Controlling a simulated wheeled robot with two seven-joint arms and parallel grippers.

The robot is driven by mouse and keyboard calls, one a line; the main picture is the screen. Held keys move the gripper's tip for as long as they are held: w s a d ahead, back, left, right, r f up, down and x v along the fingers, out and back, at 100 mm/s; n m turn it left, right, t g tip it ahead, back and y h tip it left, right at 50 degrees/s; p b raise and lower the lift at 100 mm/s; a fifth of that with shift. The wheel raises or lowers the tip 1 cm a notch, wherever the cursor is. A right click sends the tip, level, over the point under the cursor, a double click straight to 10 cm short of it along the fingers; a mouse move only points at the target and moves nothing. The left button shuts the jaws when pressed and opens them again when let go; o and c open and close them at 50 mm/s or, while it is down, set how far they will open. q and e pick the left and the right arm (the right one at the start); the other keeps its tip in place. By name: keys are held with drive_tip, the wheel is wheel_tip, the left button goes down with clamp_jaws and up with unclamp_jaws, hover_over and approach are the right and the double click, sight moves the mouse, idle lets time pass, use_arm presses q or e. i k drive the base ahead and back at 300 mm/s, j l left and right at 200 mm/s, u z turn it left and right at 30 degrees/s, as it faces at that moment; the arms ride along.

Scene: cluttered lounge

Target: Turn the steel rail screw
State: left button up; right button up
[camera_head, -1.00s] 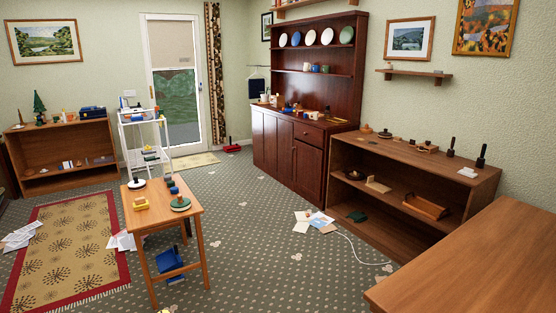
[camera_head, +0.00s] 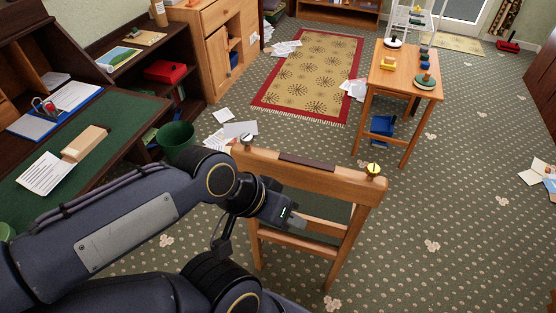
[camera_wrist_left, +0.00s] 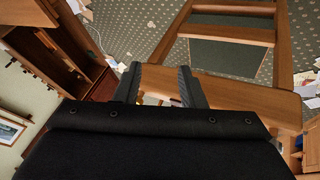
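A wooden chair (camera_head: 330,183) stands in the middle of the head view. On its top rail sit two knob-like screws: a silvery steel one (camera_head: 246,138) at the left end and a brass-yellow one (camera_head: 374,169) at the right end. My left gripper (camera_head: 296,219) is in front of the chair back, below the rail and right of the steel screw, apart from it. In the left wrist view its two fingers (camera_wrist_left: 160,72) are spread with a gap between them and nothing held. The chair's wooden parts (camera_wrist_left: 245,95) show beyond them. My right gripper is not in view.
A green-topped desk (camera_head: 110,118) with papers and a wooden block stands at the left. A green bin (camera_head: 177,139) is beside it. A small wooden table (camera_head: 408,76) stands behind the chair. Carpet right of the chair is mostly open.

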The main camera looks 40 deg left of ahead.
sight(246, 138)
drive_tip(key=u, duration=1.15)
